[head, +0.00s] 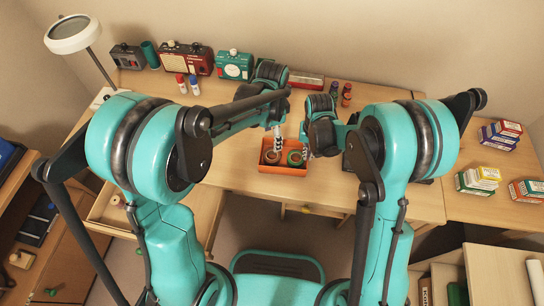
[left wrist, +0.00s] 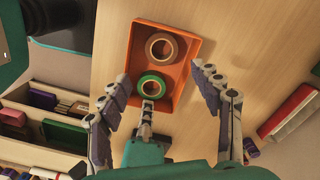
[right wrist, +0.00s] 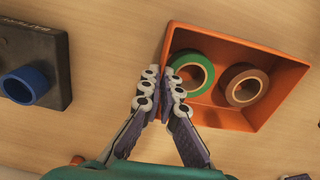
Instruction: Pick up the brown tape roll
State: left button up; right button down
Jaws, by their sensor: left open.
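The brown tape roll (left wrist: 174,48) lies flat in an orange tray (left wrist: 196,48), beside a green tape roll (left wrist: 152,77). Both rolls also show in the right wrist view, the brown one (right wrist: 224,87) further from my right gripper than the green one (right wrist: 207,69). My left gripper (left wrist: 161,73) is open, its fingers spread either side of the tray in its wrist view, with nothing between them held. My right gripper (right wrist: 161,76) is closed on the tray's wall near the green roll. In the head view the left gripper (head: 277,140) is above the brown roll (head: 266,157).
The tray stands near the desk's front edge. A black block with a blue ring (right wrist: 25,84) lies beside it. An open drawer (head: 105,210) is at the left. Radios (head: 185,58) and small bottles line the back; small boxes (head: 478,180) are at the right.

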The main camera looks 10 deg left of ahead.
pick_arm(q)
jog(key=m, duration=0.3)
send_near(272, 154)
jog(key=f, duration=0.2)
jog(key=s+f, duration=0.1)
jog(key=f, duration=0.3)
jog(key=shift+s+f, duration=0.35)
jog(key=shift+s, duration=0.05)
jog(key=shift+c, duration=0.2)
jog(key=c, duration=0.9)
